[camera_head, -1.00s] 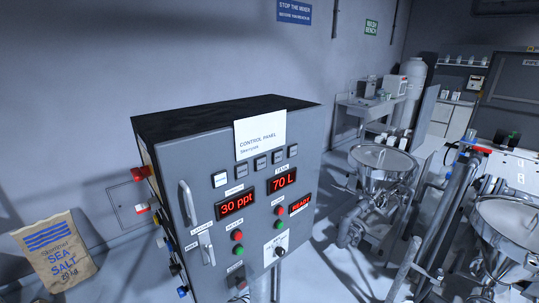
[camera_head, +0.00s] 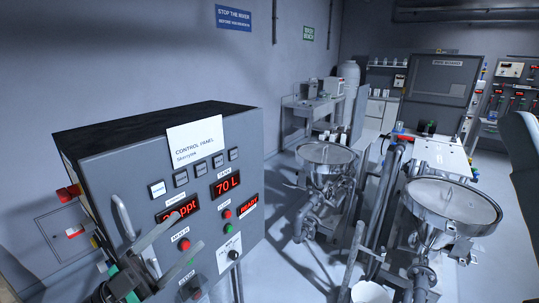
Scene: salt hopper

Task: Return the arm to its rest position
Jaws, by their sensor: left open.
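My left gripper (camera_head: 190,229) is at the lower left, in front of the grey control panel (camera_head: 140,180). Its two light grey fingers are spread apart, point up and right, and hold nothing that I can see. They overlap the lower left of the panel face, near the panel's handle (camera_head: 123,216); I cannot tell whether they touch it. Only the end of my left arm shows, at the bottom edge. My right gripper is not in view.
The panel displays show 70 L (camera_head: 227,184) and READY (camera_head: 248,205); the ppt display (camera_head: 177,210) is hard to read. Two steel hoppers (camera_head: 327,153) (camera_head: 452,200) with pipework stand to the right. A white bucket (camera_head: 371,292) is at the bottom. Floor shows between panel and hoppers.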

